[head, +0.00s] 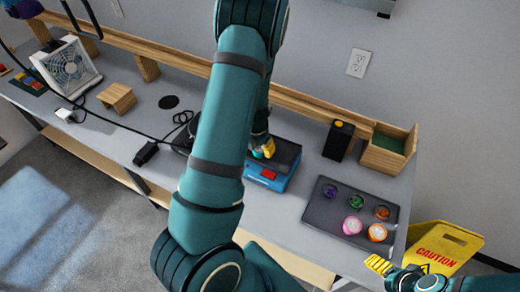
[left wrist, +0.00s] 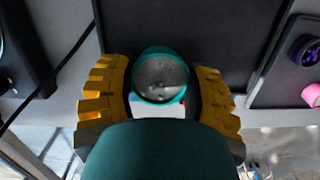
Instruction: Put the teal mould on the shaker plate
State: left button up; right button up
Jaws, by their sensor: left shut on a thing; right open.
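My left gripper (head: 263,149) is shut on the teal mould (left wrist: 161,76), a round cup with a grey, speckled filling. In the left wrist view the yellow fingers (left wrist: 160,98) press on it from both sides. It is held over the dark shaker plate (left wrist: 205,25); I cannot tell whether it touches the plate. In the head view the plate (head: 287,153) tops a blue shaker (head: 266,185) with a red patch on its front, and my left arm hides part of it and most of the mould. My right gripper (head: 382,266) is open and empty at the lower right.
A dark tray (head: 312,217) with several coloured round moulds lies right of the shaker. A black box (head: 339,140) and a wooden bin (head: 390,150) stand behind it. Cables and a black adapter (head: 146,153) lie left. A yellow caution sign (head: 443,246) stands beyond the bench's right end.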

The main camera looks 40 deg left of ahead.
pick_arm(q)
jog(key=shift+f, duration=0.1)
jog(key=shift+f, duration=0.1)
pick_arm(e)
jog(key=shift+f, duration=0.1)
pick_arm(q)
jog(key=o, duration=1.2)
jog(key=shift+f, duration=0.1)
jog(key=shift+c, duration=0.2)
